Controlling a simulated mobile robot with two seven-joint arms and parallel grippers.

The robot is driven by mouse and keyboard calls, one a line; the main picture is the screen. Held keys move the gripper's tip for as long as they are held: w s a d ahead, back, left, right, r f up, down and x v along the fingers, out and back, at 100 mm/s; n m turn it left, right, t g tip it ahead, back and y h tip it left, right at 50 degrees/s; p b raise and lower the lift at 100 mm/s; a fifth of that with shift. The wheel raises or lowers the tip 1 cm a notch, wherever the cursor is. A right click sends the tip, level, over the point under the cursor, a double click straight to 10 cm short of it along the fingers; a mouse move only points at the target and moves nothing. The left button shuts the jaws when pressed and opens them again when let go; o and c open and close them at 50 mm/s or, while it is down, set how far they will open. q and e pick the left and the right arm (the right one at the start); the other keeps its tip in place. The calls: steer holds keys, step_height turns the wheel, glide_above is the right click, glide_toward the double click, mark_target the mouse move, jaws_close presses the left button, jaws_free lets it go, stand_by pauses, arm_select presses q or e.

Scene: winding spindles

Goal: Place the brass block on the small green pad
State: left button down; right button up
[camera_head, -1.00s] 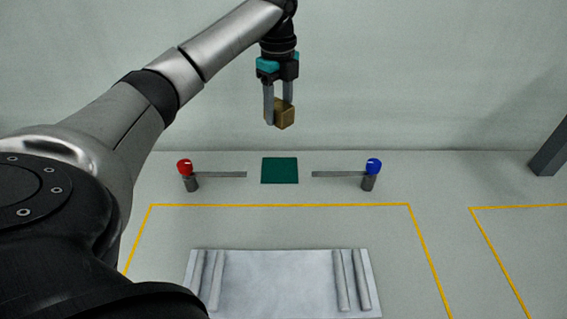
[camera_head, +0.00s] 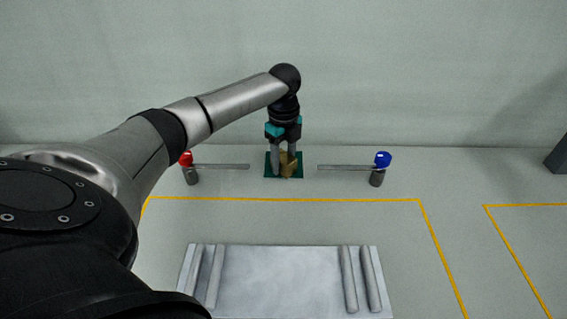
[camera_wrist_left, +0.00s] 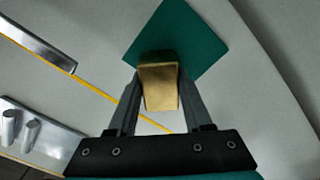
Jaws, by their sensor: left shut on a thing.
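The brass block (camera_head: 288,165) is between the fingers of my left gripper (camera_head: 284,168), which is shut on it. The block also shows in the left wrist view (camera_wrist_left: 159,88), held between the fingertips. The small green pad (camera_head: 270,160) lies on the table under the block, partly hidden by the block and fingers. It also shows in the left wrist view (camera_wrist_left: 185,35), where the block overlaps its near corner. The block is over the pad or at its surface; I cannot tell if it touches. My right gripper is not in view.
A red-topped spindle (camera_head: 191,174) with a bar stands left of the pad, and a blue-topped spindle (camera_head: 377,177) with a bar stands right. A grey tray (camera_head: 280,280) with rods lies in front. Yellow lines mark the table. The wall is close behind.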

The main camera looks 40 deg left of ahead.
arm_select(q)
steer(key=shift+f, duration=0.1)
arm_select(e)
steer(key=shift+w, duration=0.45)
arm_select(q)
steer(key=shift+f, duration=0.15)
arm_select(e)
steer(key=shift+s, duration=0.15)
arm_select(q)
steer(key=shift+c, duration=1.6)
jaws_free()
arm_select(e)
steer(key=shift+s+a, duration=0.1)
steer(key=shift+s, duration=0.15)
